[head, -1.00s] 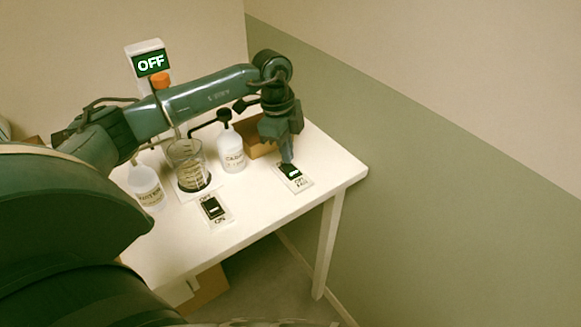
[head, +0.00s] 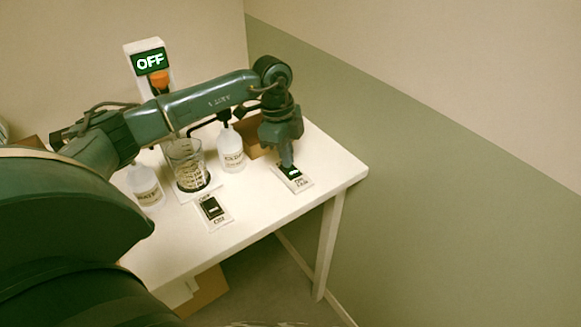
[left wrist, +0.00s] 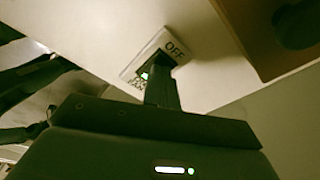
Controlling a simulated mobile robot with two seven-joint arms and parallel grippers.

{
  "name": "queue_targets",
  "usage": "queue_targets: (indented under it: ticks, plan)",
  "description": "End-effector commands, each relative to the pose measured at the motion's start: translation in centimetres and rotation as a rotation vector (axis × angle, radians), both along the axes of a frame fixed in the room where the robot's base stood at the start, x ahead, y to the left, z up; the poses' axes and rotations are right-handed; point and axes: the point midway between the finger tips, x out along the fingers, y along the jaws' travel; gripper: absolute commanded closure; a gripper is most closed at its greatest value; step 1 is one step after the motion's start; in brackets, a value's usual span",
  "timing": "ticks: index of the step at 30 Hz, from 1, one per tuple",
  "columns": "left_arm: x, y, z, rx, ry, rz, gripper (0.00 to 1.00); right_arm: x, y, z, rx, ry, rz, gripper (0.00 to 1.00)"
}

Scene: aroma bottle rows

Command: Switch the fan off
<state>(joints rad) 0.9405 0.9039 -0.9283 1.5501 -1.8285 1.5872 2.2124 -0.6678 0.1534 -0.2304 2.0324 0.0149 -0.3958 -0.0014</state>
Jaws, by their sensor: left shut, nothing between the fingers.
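A white switch plate (head: 298,185) with a dark rocker lies near the right end of the table. My left gripper (head: 287,164) points down at it, shut and empty, its tips at the rocker's far part. In the left wrist view the shut fingers (left wrist: 160,93) overlap the plate (left wrist: 172,44); "OFF" reads at one end, and the lettering at the other end is partly hidden. I cannot tell whether the tips touch the rocker. A second similar switch plate (head: 214,212) lies to the left. My right gripper is not in view.
A stand with a green "OFF" sign (head: 149,62) is at the back of the white table (head: 255,205). A glass beaker (head: 187,165), two labelled bottles (head: 232,155) (head: 145,188) and a brown box (head: 256,150) are near the arm. The front right corner is clear.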

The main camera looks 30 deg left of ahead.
Motion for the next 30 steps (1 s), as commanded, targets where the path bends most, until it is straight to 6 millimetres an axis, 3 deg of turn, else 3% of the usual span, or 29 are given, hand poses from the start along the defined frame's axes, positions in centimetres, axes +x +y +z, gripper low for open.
queue_targets:
  ticks: [8,30]
  plan:
    - [0.0,0.0,0.4,-0.001,0.001,-0.001,1.00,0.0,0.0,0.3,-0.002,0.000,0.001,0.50]
    - [0.0,0.0,6.3,0.000,-0.001,-0.001,1.00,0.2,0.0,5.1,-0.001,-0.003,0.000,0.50]
